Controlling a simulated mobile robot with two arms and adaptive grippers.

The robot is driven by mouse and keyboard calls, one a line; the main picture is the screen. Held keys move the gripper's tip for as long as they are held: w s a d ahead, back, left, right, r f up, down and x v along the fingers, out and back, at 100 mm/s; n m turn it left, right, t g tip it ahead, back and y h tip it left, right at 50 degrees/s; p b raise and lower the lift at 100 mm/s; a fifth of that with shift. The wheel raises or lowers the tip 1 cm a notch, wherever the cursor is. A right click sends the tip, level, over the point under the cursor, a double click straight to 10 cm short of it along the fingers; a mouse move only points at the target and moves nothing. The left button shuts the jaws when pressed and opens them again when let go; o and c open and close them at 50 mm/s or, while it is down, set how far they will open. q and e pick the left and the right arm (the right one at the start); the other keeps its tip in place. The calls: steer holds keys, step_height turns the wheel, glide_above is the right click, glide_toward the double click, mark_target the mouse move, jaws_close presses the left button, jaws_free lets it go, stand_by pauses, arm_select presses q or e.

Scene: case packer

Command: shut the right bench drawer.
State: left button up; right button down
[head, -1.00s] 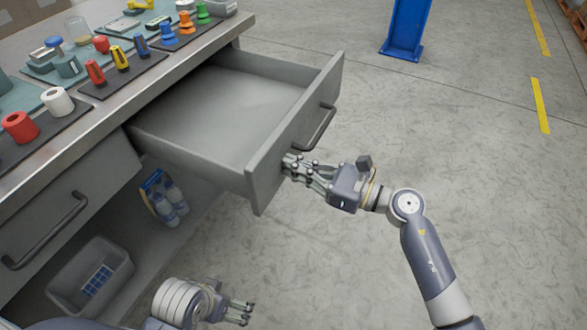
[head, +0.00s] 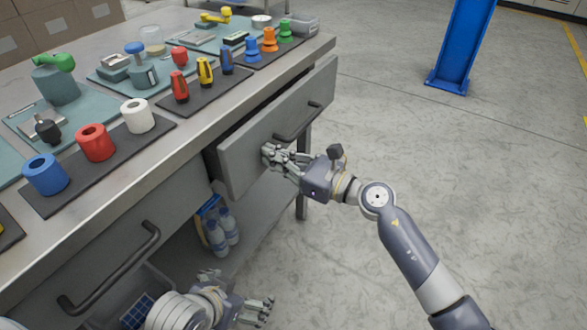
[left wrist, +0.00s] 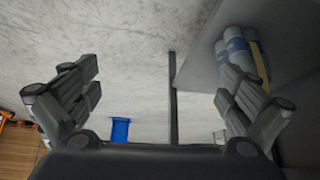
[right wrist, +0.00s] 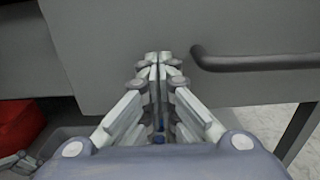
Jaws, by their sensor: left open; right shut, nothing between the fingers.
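The right bench drawer (head: 250,143) stands slightly open, its grey front a little out from the bench. Its dark bar handle (head: 298,122) is on the front, and it also shows in the right wrist view (right wrist: 255,62). My right gripper (head: 268,154) is shut and empty, with its fingertips at the drawer front, left of and below the handle. In the right wrist view the closed fingertips (right wrist: 158,58) meet or nearly meet the grey front. My left gripper (head: 240,296) is low beside the bench, and its spread fingers (left wrist: 160,90) are empty.
The left drawer (head: 150,230) with its handle is shut. The bench top holds colored rolls (head: 95,143), several colored tools and fixtures. Bottles (head: 222,230) stand on the lower shelf. A blue post (head: 463,45) stands at the back. The floor right of the bench is clear.

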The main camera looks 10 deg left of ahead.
mark_target(254, 147)
steer(key=b+x, duration=0.1)
steer(key=x, duration=0.4)
steer(key=shift+a, duration=0.1)
steer(key=shift+w+a, duration=0.1)
steer(key=shift+a, duration=0.05)
arm_select(q)
steer(key=w+d+r+t+h, duration=0.1)
steer(key=w+d+r+t, duration=0.1)
steer(key=w+r+t, duration=0.2)
steer(key=w+r, duration=0.1)
steer(key=w, duration=0.2)
steer(key=shift+d+t, duration=0.3)
steer(key=shift+d, duration=0.1)
arm_select(e)
steer(key=shift+r, duration=0.15)
arm_select(q)
steer(key=shift+r, duration=0.1)
